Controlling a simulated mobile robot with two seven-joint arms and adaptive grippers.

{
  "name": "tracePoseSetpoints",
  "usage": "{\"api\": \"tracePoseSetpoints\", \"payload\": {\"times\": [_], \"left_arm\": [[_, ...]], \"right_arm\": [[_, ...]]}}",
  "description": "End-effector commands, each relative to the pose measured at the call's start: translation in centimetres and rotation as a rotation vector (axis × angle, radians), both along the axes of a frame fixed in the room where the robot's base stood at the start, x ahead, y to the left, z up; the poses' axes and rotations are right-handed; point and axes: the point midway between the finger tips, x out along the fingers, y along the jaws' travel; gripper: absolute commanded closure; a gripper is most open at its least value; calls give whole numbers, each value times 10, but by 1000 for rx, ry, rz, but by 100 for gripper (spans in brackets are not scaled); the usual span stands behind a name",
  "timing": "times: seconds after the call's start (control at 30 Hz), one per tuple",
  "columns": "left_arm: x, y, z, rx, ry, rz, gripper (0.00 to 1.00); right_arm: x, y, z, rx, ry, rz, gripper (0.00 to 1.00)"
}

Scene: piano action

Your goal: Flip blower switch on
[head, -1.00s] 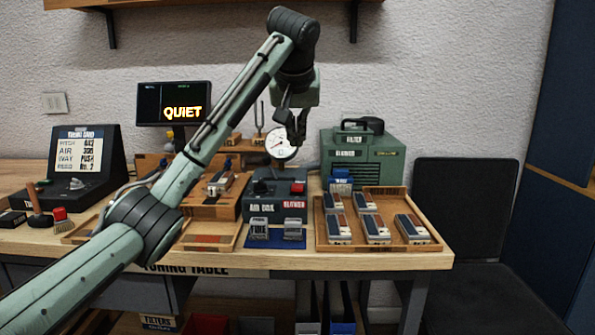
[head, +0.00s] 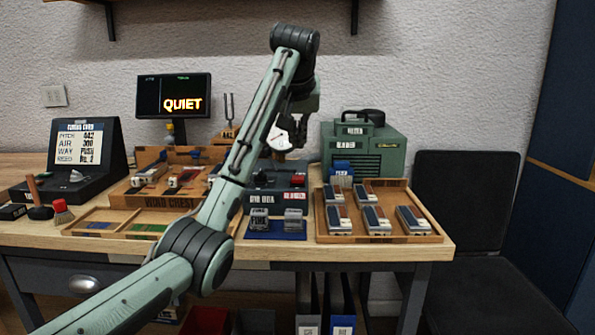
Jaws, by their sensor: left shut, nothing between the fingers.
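The dark air box (head: 262,179) sits mid-table with a round pressure gauge (head: 279,138) above it. A red switch-like part (head: 298,180) is on its right side, above a red label that reads like "blower" (head: 292,198). I cannot tell the switch's position. The green blower unit (head: 384,150) stands behind to the right. My left gripper (head: 299,134) is shut and empty, pointing down beside the gauge and above the red part; its fingertips are small and dark here. My left forearm hides part of the air box's left side. My right gripper is out of view.
A monitor (head: 173,96) reads "QUIET". A wooden tray (head: 328,236) of several reeds-like blocks lies right of the air box. Two grey blocks stand on a blue mat (head: 283,235) in front of it. The wind chest (head: 165,201) is to the left.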

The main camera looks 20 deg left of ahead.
Motion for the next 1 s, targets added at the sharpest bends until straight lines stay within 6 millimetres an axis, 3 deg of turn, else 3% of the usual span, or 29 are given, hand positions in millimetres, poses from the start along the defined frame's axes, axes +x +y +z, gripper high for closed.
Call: {"api": "tracePoseSetpoints", "payload": {"times": [0.27,0.4,0.6,1.0], "left_arm": [[35,12,-46,2,1,4,100],[30,10,-68,2,0,3,100],[28,10,-80,1,-3,3,100],[28,9,-83,2,-6,3,100]], "right_arm": [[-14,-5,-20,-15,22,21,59],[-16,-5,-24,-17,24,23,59],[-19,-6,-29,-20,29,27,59],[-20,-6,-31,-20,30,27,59]]}}
